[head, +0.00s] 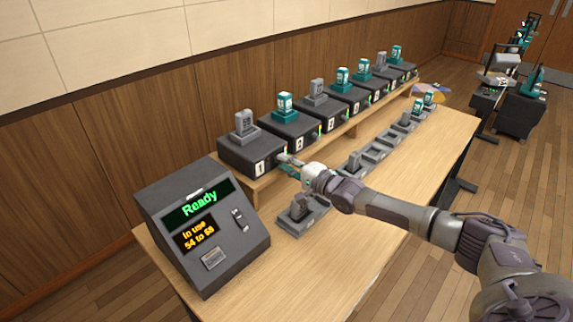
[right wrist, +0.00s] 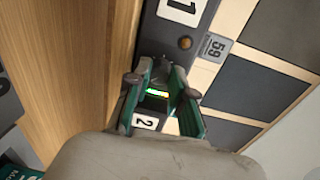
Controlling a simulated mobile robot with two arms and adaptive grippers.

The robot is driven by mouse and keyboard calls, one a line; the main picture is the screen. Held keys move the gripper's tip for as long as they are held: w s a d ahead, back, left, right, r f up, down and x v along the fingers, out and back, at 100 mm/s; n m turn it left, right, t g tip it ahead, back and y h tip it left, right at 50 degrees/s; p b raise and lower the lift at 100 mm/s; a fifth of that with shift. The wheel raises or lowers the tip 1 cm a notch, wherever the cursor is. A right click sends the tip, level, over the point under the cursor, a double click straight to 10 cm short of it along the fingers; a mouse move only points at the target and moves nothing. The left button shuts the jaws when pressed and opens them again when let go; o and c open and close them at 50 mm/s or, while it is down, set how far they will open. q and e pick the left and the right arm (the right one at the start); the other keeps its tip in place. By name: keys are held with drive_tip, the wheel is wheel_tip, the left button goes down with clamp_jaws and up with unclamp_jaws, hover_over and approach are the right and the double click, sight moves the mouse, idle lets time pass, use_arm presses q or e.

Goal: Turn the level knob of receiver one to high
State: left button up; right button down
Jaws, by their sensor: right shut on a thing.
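Receiver one (head: 250,152) is the nearest dark box on the shelf, with a white label "1" that also shows in the right wrist view (right wrist: 180,10). My right gripper (head: 287,160) is at the right end of its front face. In the right wrist view its two green-padded fingers (right wrist: 162,84) are shut on the level knob, which is mostly hidden between them. I cannot tell which way the knob points. A lit green and yellow level bar (right wrist: 157,93) shows between the fingers. My left gripper is not in view.
More numbered receivers, including receiver two (head: 290,132), stand along the shelf. A console (head: 200,226) reading "Ready" and "In use 54 to 58" is at the front left. A grey charger (head: 302,215) and a row of trays lie near my arm on the wooden table (head: 350,250).

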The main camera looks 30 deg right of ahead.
drive_tip(key=c, duration=1)
unclamp_jaws()
drive_tip(key=shift+s, duration=0.1)
drive_tip(key=v, duration=0.8)
